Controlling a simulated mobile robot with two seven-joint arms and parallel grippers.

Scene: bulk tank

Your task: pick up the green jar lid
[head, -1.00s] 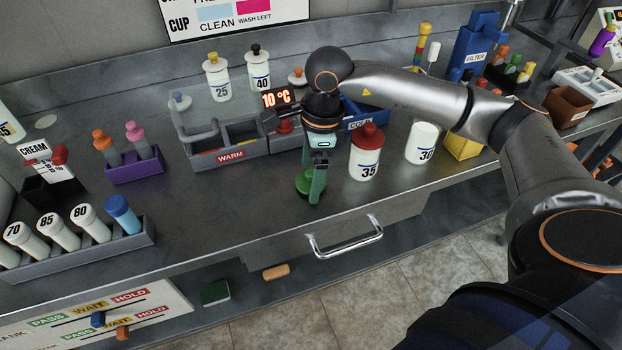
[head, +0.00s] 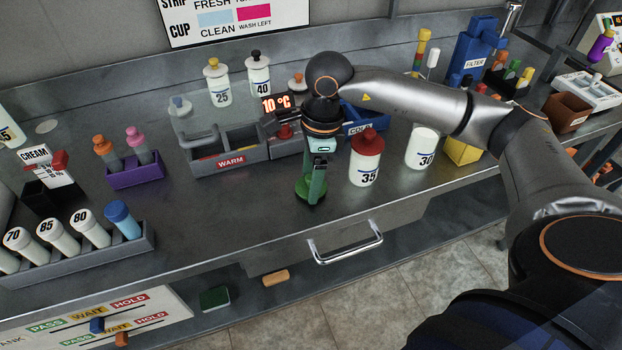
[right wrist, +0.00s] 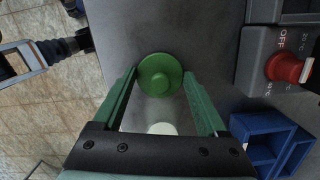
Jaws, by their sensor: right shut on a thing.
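The green jar lid (right wrist: 160,75) is a round disc with a raised knob, held between my green fingertips in the right wrist view. In the head view the lid (head: 303,198) shows at the bench's front part, partly hidden by the fingers. My right gripper (head: 311,194) points down over it and is shut on it. The lid appears to be at the bench top; I cannot tell any gap beneath it.
A white jar with red lid, marked 35 (head: 366,160), stands close right of the gripper. The WARM bin (head: 230,160) is behind left. A drawer handle (head: 345,243) sticks out below the bench edge. Bare bench (head: 220,215) lies to the left.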

